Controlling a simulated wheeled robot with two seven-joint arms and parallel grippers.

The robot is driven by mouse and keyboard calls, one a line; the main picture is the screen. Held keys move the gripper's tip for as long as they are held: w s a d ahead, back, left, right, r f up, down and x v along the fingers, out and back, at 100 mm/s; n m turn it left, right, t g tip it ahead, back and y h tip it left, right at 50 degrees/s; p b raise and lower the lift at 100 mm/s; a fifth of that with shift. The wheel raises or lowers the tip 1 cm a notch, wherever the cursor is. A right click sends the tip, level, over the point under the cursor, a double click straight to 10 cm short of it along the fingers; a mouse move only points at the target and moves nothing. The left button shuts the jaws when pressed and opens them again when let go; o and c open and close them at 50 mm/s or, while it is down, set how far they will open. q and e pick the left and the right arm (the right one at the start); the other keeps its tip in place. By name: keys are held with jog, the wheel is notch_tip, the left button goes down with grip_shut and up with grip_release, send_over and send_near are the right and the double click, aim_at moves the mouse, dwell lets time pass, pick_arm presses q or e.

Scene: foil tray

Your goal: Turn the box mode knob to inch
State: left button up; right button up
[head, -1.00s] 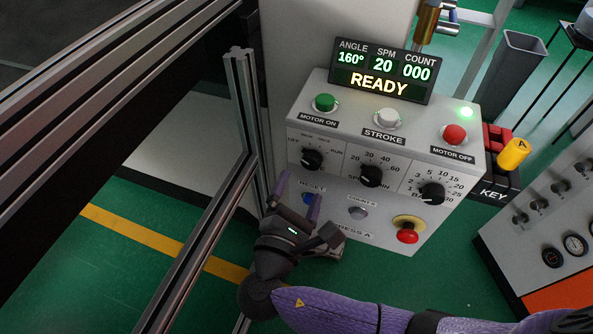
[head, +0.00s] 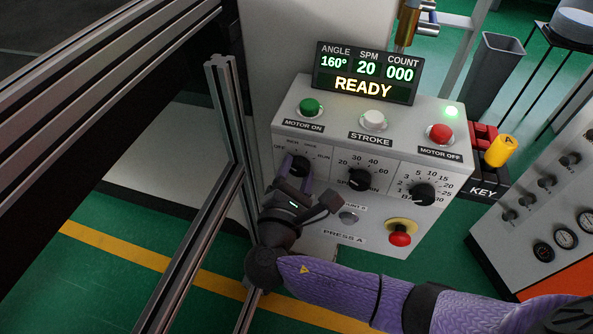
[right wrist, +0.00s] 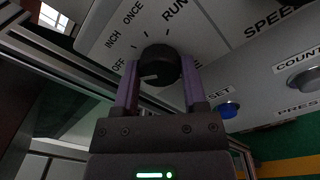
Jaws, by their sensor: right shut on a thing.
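The box mode knob (head: 299,162) is the left black knob on the front of the grey control box (head: 425,228). The knob (right wrist: 160,62) also shows in the right wrist view, with OFF, INCH, ONCE and RUN printed around it. Its white mark points left, near OFF. My right gripper (head: 296,173) has its purple fingers on either side of the knob and is shut on it. In the right wrist view the fingers of the gripper (right wrist: 162,78) flank the knob. My left gripper is not in view.
The display (head: 366,74) reads READY. The speed knob (head: 359,180), another knob (head: 422,194) and a red emergency button (head: 400,238) sit to the right. A blue button (right wrist: 228,110) lies below the mode knob. A metal frame post (head: 232,115) stands close on the left.

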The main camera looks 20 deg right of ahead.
grip_shut()
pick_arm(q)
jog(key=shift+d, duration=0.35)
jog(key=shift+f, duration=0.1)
pick_arm(e)
jog(key=shift+m, duration=0.3)
jog(key=shift+f, duration=0.1)
jog(key=m+b, duration=0.1)
jog(key=m, duration=0.2)
jog(key=shift+m+b, duration=0.6)
jog(key=shift+m, duration=1.3)
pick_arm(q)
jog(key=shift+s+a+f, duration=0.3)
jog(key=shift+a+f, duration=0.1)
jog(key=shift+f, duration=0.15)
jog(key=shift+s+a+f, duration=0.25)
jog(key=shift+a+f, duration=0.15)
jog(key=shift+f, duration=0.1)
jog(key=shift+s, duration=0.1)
pick_arm(e)
jog(key=shift+m, duration=0.3)
